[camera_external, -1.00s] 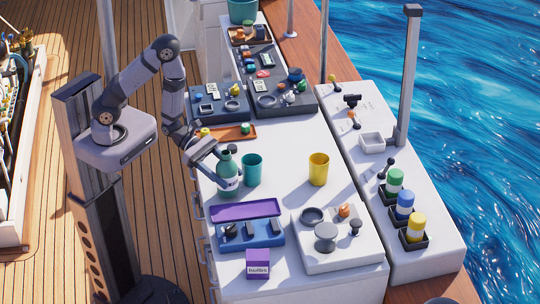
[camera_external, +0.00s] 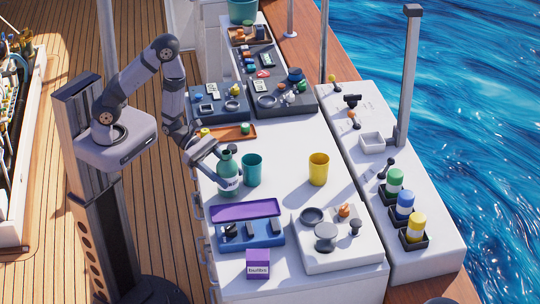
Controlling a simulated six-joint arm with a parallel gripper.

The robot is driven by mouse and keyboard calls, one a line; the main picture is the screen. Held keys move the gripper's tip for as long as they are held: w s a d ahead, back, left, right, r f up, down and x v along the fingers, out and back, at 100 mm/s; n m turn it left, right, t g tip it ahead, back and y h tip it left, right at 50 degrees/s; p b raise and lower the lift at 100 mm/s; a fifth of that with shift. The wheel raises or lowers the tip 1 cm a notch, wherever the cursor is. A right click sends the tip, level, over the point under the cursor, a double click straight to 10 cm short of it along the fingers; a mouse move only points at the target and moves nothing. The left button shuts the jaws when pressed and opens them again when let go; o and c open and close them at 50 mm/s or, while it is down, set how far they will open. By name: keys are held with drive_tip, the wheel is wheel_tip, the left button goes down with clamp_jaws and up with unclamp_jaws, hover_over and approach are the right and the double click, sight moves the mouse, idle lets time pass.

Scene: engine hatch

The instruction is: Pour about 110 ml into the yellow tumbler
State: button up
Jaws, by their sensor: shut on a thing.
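The yellow tumbler (camera_external: 318,170) stands upright on the white counter, right of a teal tumbler (camera_external: 252,170). A green bottle (camera_external: 229,175) with a pale label is upright at the counter's left side, just left of the teal tumbler. My gripper (camera_external: 222,181) reaches in from the left and is shut on the bottle. The fingers are small and partly hidden by the bottle. I cannot tell whether the bottle's base touches the counter. The liquid inside the tumblers cannot be seen.
A purple tray (camera_external: 246,210), a blue tray (camera_external: 250,236) and a purple box (camera_external: 258,263) lie in front. A white panel with knobs (camera_external: 345,255) is at the front right. An orange tray (camera_external: 238,133) lies behind. The counter around the yellow tumbler is clear.

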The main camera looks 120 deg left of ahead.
sight(319, 170)
drive_tip(key=w+r, duration=0.4)
drive_tip(key=w, duration=0.1)
drive_tip(key=w+a+f+n+y+b, duration=0.1)
drive_tip(key=w+a+b, duration=0.3)
drive_tip(key=w+b, duration=0.3)
drive_tip(key=w+a+f+n+y+b, duration=0.1)
drive_tip(key=w+a+f+y+b, duration=0.1)
drive_tip(key=w+a+b, duration=0.2)
drive_tip(key=w+a+f+n+y+b, duration=0.1)
drive_tip(key=w+a+b, duration=0.3)
drive_tip(key=w+b, duration=0.5)
drive_tip(key=shift+w+a+f+g+b, duration=0.1)
drive_tip(key=shift+w+f+g+b, duration=0.25)
drive_tip(key=shift+b, duration=1.25)
drive_tip(key=shift+w+a+n+g+y+b, duration=0.25)
drive_tip(key=shift+w+a+n+y+b, duration=0.2)
drive_tip(key=shift+n+y+b, duration=0.5)
drive_tip(key=b, duration=0.2)
drive_tip(key=shift+w+a+f+n+g+y+b, duration=0.1)
drive_tip(key=shift+w+a+n+g+y+b, duration=0.05)
drive_tip(key=shift+w+n+g+y+b, duration=0.15)
drive_tip(key=shift+a+n+g+y+b, duration=0.1)
drive_tip(key=shift+n+g+y+b, duration=0.2)
drive_tip(key=shift+n+y+b, duration=0.5)
drive_tip(key=shift+s+n+g+b, duration=0.15)
drive_tip(key=shift+n+g+b, duration=0.15)
drive_tip(key=shift+b, duration=0.55)
drive_tip(key=shift+s+r+n+g+y+b, duration=0.4)
drive_tip(key=shift+n+y+b, duration=0.15)
drive_tip(key=shift+y+b, duration=0.1)
